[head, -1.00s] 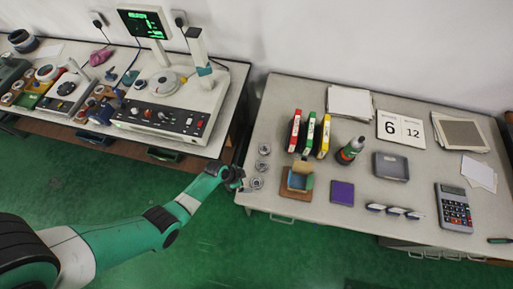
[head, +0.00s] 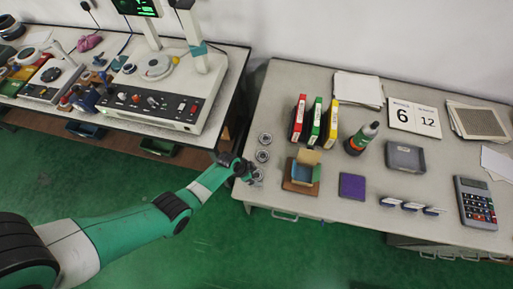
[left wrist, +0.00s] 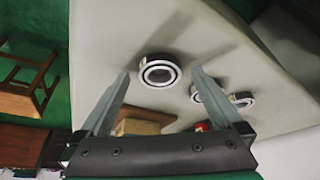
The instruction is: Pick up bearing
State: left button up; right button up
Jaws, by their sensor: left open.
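Three metal bearing rings stand in a row along the left edge of the right table: a far one (head: 265,138), a middle one (head: 262,155) and a near one (head: 258,174). My left gripper (head: 249,173) is at the near bearing, partly covering it. In the left wrist view the gripper (left wrist: 160,74) is open and empty, and the nearest bearing (left wrist: 160,71) shows between its two fingertips. Whether the fingers touch it I cannot tell. The other two bearings (left wrist: 205,91) (left wrist: 242,99) lie to the right. My right gripper is not in view.
Upright binders (head: 316,122) and a bottle (head: 362,138) stand behind. The left bench (head: 225,100) holds instruments; a gap separates the tables.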

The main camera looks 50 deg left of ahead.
aim_at(255, 175)
pick_arm(q)
jog(key=shift+w+f, duration=0.1)
jog(key=shift+c, duration=0.2)
jog(key=c, duration=1.5)
jog(key=shift+r+p, duration=0.5)
jog(key=shift+p, duration=0.05)
jog(key=shift+c, duration=0.2)
notch_tip(255, 175, up, 3)
jog(key=shift+p, duration=1.2)
jog(key=s+d+r+p, duration=0.7)
jog(key=s+r+p, duration=0.2)
jog(key=s, duration=0.3)
jog(key=shift+d+p, duration=0.3)
jog(key=shift+p, duration=0.55)
